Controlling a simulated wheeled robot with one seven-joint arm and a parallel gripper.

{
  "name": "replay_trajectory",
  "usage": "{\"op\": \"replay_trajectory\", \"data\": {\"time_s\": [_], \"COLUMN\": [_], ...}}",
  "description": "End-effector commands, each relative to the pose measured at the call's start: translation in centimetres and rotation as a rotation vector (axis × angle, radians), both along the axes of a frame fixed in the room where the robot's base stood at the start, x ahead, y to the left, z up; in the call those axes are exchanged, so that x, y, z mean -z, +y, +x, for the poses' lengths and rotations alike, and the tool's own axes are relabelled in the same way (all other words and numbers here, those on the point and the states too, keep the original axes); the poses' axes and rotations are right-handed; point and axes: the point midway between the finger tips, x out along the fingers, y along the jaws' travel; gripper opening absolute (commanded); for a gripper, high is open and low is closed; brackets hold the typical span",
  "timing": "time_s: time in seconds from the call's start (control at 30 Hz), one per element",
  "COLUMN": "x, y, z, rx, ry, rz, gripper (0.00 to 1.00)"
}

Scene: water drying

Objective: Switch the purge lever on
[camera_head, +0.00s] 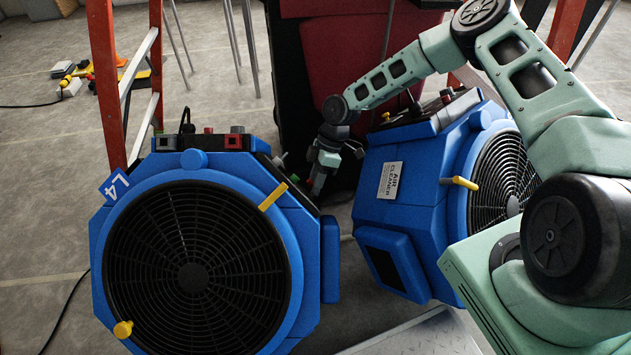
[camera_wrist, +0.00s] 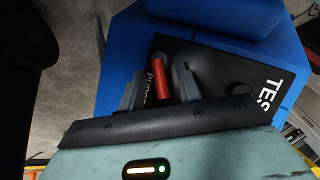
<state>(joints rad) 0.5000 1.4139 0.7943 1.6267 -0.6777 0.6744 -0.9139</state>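The red purge lever (camera_wrist: 160,80) stands out from a black panel (camera_wrist: 212,72) beside partly hidden white lettering that begins "PU". In the wrist view my gripper (camera_wrist: 158,84) has its two fingers apart, one on each side of the lever. The right finger looks close to the lever, but I cannot tell whether it touches. In the head view my gripper (camera_head: 320,172) is at the right side of the left blue air machine (camera_head: 105,245), where a bit of red shows at the fingers.
A second blue air machine (camera_head: 425,180) stands close on the right, leaving a narrow gap around my gripper. Orange ladder legs (camera_head: 105,80) stand behind the left machine. Open floor (camera_head: 40,210) lies at the left. A metal plate (camera_head: 425,335) lies at the front.

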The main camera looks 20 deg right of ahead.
Motion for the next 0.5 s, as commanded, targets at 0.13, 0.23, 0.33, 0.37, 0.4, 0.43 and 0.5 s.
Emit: {"op": "replay_trajectory", "data": {"time_s": [0.13,0.23,0.33,0.37,0.4,0.43,0.5], "x": [-0.02,-0.02,-0.01,0.00,0.00,0.03,0.14], "y": [-0.02,-0.03,-0.02,-0.01,-0.01,0.00,-0.01], "z": [0.03,0.08,0.17,0.23,0.34,0.41,0.54], "rx": [0.000,0.001,0.006,0.010,0.021,0.030,0.052], "ry": [-0.001,-0.002,0.005,0.014,0.032,0.048,0.090], "rz": [0.000,0.000,-0.003,-0.006,-0.012,-0.016,-0.028], "gripper": [0.01,0.00,0.00,0.00,0.00,0.00,0.00]}}
